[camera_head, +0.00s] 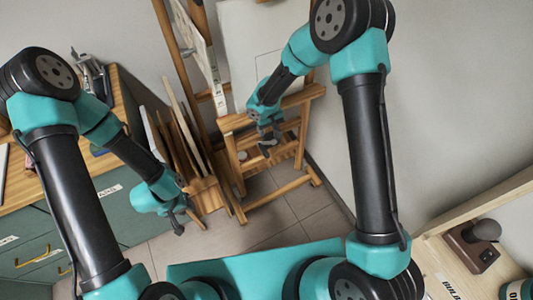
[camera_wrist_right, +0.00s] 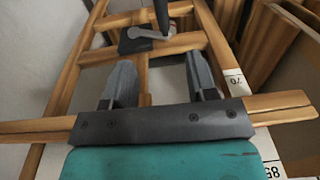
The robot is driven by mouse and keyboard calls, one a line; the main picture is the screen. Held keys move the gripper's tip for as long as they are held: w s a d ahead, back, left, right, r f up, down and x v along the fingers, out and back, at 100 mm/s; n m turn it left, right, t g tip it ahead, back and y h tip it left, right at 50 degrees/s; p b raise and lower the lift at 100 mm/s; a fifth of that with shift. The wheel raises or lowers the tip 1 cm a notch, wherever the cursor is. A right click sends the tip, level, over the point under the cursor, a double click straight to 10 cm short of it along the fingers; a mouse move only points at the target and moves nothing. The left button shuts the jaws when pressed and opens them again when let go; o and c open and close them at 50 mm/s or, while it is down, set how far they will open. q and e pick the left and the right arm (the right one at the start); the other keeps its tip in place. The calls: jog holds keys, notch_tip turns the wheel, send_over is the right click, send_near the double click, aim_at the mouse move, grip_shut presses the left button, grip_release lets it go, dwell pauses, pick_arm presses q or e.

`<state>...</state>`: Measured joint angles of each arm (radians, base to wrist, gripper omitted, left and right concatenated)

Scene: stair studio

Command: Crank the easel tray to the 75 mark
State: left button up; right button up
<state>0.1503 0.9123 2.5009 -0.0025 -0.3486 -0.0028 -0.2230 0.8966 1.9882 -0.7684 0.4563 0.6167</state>
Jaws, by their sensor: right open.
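The wooden easel (camera_head: 300,130) stands at the back middle, with its tray bar (camera_head: 302,96) running crosswise. A white scale strip (camera_head: 220,102) runs along the easel; in the right wrist view the labels 70 (camera_wrist_right: 235,80) and 85 (camera_wrist_right: 271,171) show. The crank (camera_wrist_right: 152,32), with a dark knob and a silver arm on a black plate, lies ahead of my right gripper's fingers. My right gripper (camera_head: 268,128) is open and empty, its fingers (camera_wrist_right: 160,72) apart from the crank. My left gripper (camera_head: 188,225) hangs open and empty low on the left, away from the easel.
Wooden panels (camera_head: 182,135) lean in a rack left of the easel. A green drawer cabinet (camera_head: 40,245) with a cluttered wooden top stands at the left. A shelf (camera_head: 445,262) with a brown device (camera_head: 472,245) is at the right. Tiled floor (camera_head: 285,205) lies open between.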

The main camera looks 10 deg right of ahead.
aim_at(266, 153)
jog(key=shift+f, duration=0.15)
jog(key=f, duration=1.7)
jog(key=shift+s+a+f, duration=0.1)
jog(key=shift+s+a, duration=0.05)
jog(key=shift+a, duration=0.1)
jog(key=shift+c, duration=0.4)
grip_shut()
